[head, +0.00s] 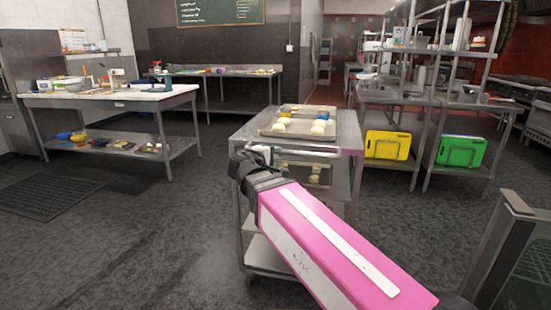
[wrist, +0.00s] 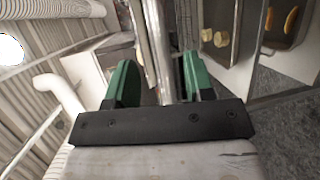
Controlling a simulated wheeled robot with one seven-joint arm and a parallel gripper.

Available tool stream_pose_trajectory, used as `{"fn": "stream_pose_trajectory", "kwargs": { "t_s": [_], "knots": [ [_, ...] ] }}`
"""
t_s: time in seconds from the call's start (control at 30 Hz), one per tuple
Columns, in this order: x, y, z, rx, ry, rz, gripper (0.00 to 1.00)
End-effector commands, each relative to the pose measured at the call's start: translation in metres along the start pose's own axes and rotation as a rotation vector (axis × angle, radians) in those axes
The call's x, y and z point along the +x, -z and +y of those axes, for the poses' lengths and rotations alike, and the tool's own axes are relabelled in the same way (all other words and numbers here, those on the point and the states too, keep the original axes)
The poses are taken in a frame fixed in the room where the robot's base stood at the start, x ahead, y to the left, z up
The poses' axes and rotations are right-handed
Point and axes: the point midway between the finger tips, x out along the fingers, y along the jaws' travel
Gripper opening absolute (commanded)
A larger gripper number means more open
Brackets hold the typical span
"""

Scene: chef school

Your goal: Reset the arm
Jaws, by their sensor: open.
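My gripper (wrist: 160,80) shows in the wrist view with two green fingers apart. A grey metal bar shows in the gap between them; I cannot tell whether it is touched. No object is clearly held. In the head view my pink arm reaches forward from the lower right, and its dark wrist is at the near left corner of a metal cart (head: 345,130). The gripper's fingers are mostly hidden there.
Trays (head: 268,130) with pale pieces lie on the cart. A worktable (head: 180,92) stands left, another (head: 270,72) behind. A rack on the right holds yellow (head: 387,145) and green (head: 460,151) boards. Open floor (head: 140,240) lies left of the cart.

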Motion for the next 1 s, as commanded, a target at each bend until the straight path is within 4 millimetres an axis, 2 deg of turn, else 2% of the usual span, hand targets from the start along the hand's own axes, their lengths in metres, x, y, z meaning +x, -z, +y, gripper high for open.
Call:
{"fn": "stream_pose_trajectory", "kwargs": {
  "t_s": [0.17,0.27,0.4,0.6,0.8,1.0],
  "knots": [
    [0.01,-0.006,-0.011,0.011,0.035,-0.013,0.48],
    [0.031,-0.02,-0.036,0.04,0.117,-0.041,0.48],
    [0.068,-0.051,-0.09,0.115,0.296,-0.107,0.48],
    [0.107,-0.1,-0.171,0.256,0.562,-0.222,0.48],
    [0.127,-0.148,-0.243,0.429,0.813,-0.351,0.48],
    [0.131,-0.191,-0.306,0.632,1.048,-0.488,0.48]
  ]
}}
